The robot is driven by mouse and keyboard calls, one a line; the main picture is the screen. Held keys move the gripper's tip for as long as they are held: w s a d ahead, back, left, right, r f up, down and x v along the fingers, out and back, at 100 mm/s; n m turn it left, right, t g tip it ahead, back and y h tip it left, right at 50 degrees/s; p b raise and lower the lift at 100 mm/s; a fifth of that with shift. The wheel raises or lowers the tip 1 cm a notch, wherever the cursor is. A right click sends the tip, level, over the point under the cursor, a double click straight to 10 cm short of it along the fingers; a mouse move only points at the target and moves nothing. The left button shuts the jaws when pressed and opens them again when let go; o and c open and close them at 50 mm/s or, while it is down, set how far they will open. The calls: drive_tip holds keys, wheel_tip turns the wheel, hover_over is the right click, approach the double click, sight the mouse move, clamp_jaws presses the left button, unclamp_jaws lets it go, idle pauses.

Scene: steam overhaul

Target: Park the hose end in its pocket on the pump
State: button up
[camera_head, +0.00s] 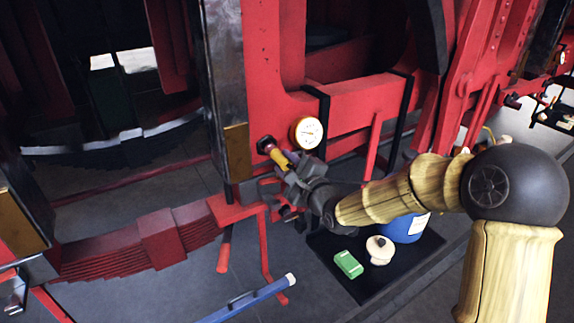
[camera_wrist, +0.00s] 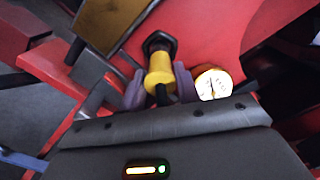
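The hose end, a yellow sleeve (camera_wrist: 160,72), sits between the two purple-grey fingers of my gripper (camera_wrist: 160,92), which look closed on its sides. Its far end meets a black hex fitting (camera_wrist: 159,43) on the red frame; I cannot tell whether it is still joined to it. In the head view the yellow sleeve (camera_head: 280,159) tilts up toward the black fitting (camera_head: 266,145), with my gripper (camera_head: 288,168) at its lower right. A dark piece, perhaps hose, shows below the sleeve in the wrist view. No pump or pocket can be clearly made out.
A round white-faced gauge (camera_head: 307,132) is close to the right of my gripper. Red frame beams (camera_head: 365,98) surround it. Below, a dark mat (camera_head: 335,250) holds a green box (camera_head: 348,264), a cream-coloured item (camera_head: 379,249) and a blue container (camera_head: 404,228). A blue bar (camera_head: 250,298) lies low in front.

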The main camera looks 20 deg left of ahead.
drive_tip(key=c, duration=0.6)
clamp_jaws()
drive_tip(key=shift+s+d, duration=0.1)
drive_tip(key=shift+v, duration=2.6)
